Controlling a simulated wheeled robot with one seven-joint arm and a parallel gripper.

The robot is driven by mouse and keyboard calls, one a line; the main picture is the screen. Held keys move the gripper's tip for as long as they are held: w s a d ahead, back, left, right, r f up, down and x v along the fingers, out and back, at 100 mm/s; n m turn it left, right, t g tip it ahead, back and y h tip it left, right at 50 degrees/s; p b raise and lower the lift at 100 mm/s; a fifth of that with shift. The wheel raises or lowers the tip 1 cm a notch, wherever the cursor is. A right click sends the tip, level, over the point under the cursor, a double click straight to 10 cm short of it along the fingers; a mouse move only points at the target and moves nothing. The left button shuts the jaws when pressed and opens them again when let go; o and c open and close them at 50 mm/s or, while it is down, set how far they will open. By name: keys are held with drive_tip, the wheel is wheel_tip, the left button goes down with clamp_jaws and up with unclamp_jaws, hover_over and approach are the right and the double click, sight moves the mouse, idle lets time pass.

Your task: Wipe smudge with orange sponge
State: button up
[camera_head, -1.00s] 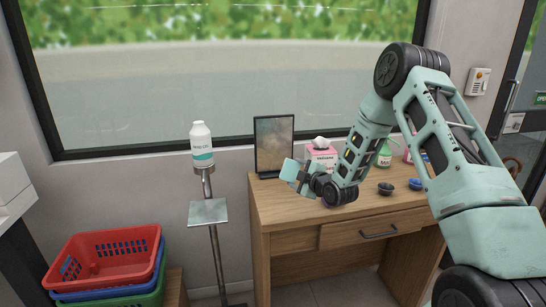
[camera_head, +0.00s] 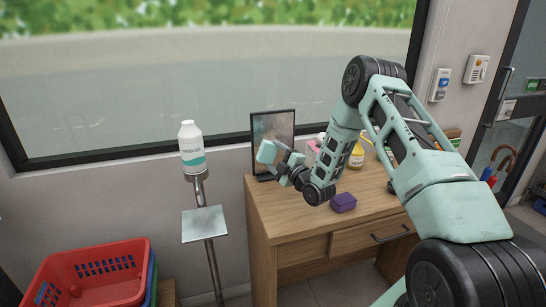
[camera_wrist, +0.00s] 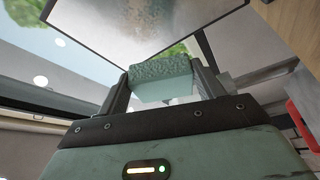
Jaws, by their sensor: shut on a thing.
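A dark-framed mirror (camera_head: 272,128) stands upright at the left end of the wooden desk. A brownish, hazy smudge (camera_wrist: 150,22) shows on its face in the wrist view. My gripper (camera_head: 274,158) is in front of the mirror, shut on a pale teal, rough-textured sponge (camera_head: 265,151). The sponge also shows between both fingers in the wrist view (camera_wrist: 163,80). It looks teal, not orange, and I see no orange sponge. The sponge is close to the mirror's lower part; I cannot tell whether they touch.
A purple block (camera_head: 343,202) lies on the desk (camera_head: 285,215). A yellow bottle (camera_head: 357,157) and a partly hidden pink box (camera_head: 313,147) stand behind my arm. A white bottle (camera_head: 191,150) tops a metal stand left of the desk.

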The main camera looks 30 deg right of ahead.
sight(288, 140)
drive_tip(key=shift+w+d, duration=0.25)
drive_tip(key=shift+w, duration=0.55)
drive_tip(key=shift+w+d, duration=0.2)
drive_tip(key=shift+w, duration=0.6)
drive_tip(key=shift+w+d, duration=0.25)
drive_tip(key=shift+w, duration=0.55)
drive_tip(key=shift+w+d+b, duration=0.25)
drive_tip(key=shift+w+b, duration=0.7)
drive_tip(key=shift+d, duration=0.1)
drive_tip(key=d+b, duration=0.1)
drive_tip(key=d, duration=0.1)
drive_tip(key=s+d+b, duration=0.1)
drive_tip(key=d, duration=0.1)
drive_tip(key=s+d+b, duration=0.1)
drive_tip(key=d+b, duration=0.1)
drive_tip(key=shift+d, duration=0.2)
drive_tip(key=shift+s+d+b, duration=0.25)
drive_tip(key=shift+d+b, duration=0.3)
drive_tip(key=shift+d, duration=0.25)
drive_tip(key=shift+s+d+b, duration=0.2)
drive_tip(key=shift+d+b, duration=0.3)
drive_tip(key=shift+d, duration=0.25)
drive_tip(key=shift+f+b, duration=0.1)
drive_tip(key=shift+b, duration=0.25)
